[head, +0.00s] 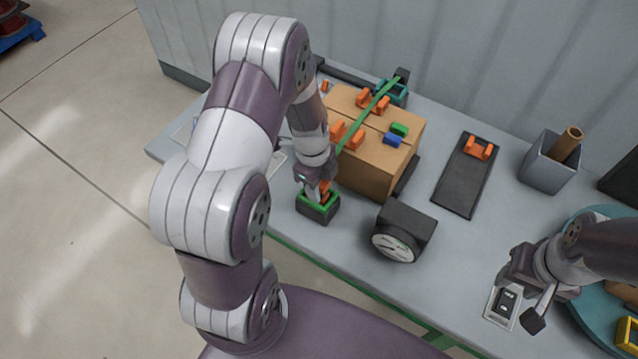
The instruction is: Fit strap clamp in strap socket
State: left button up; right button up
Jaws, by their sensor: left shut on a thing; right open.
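My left gripper (318,192) is shut on a small orange piece (325,187), which looks like the strap clamp. It points down over the dark block with a bright green rim (318,209), which looks like the strap socket. The orange piece is at or just above the rim; I cannot tell whether it is inside, as the gripper hides part of it. A green strap (366,121) runs across the cardboard box (375,171) from the teal holder (393,91) down toward my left gripper. My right gripper (522,296) is open, low over the table at the right.
Orange guides (372,103), a green block (399,129) and a blue block (392,140) sit on the box. A dial gauge (403,230) stands right of the socket. A dark tray (463,180) and a grey bin (551,163) stand farther right.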

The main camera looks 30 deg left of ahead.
pick_arm(q)
jog(key=o, duration=1.2)
notch_tip(320, 180, up, 12)
jog(key=a+b, duration=0.1)
jog(key=shift+a+r+b, duration=0.25)
jog(key=shift+b, duration=0.15)
